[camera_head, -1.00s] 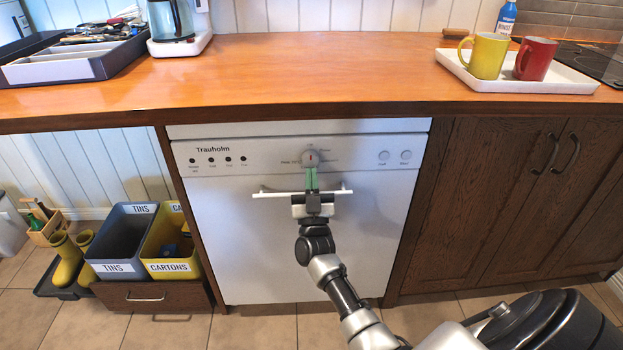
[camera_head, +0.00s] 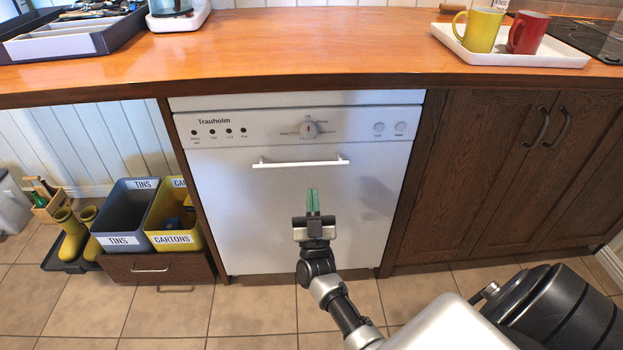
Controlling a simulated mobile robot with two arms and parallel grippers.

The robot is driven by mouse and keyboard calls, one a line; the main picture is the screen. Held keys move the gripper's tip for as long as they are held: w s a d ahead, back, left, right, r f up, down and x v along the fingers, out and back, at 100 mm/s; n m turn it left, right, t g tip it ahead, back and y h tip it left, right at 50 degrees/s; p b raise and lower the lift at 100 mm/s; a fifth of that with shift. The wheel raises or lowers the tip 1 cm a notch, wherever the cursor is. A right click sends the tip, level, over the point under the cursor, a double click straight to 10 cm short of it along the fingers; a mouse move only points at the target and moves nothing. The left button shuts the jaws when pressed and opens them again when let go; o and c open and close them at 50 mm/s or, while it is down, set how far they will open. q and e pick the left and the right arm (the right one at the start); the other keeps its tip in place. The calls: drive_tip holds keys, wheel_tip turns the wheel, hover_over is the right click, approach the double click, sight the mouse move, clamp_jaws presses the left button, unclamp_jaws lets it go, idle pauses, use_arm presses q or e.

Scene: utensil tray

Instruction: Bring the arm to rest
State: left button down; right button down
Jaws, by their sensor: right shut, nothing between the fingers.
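My right gripper (camera_head: 312,203) is in front of the white dishwasher (camera_head: 230,215), below its handle (camera_head: 300,163) and apart from it. Its green fingertips are together and point up, with nothing between them. The arm comes in from the bottom right. My left gripper is not in view.
A wooden worktop (camera_head: 310,50) runs above. A white tray (camera_head: 510,57) with a yellow mug (camera_head: 482,30) and a red mug (camera_head: 526,33) stands right. A utensil tray (camera_head: 70,43) is far left. Bins (camera_head: 128,210) stand lower left. Cupboard doors (camera_head: 500,170) are right. Floor in front is clear.

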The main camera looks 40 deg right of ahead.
drive_tip(key=shift+s+a+f, duration=0.15)
drive_tip(key=shift+s+f, duration=0.1)
drive_tip(key=shift+f, duration=0.1)
drive_tip(key=shift+y, duration=0.3)
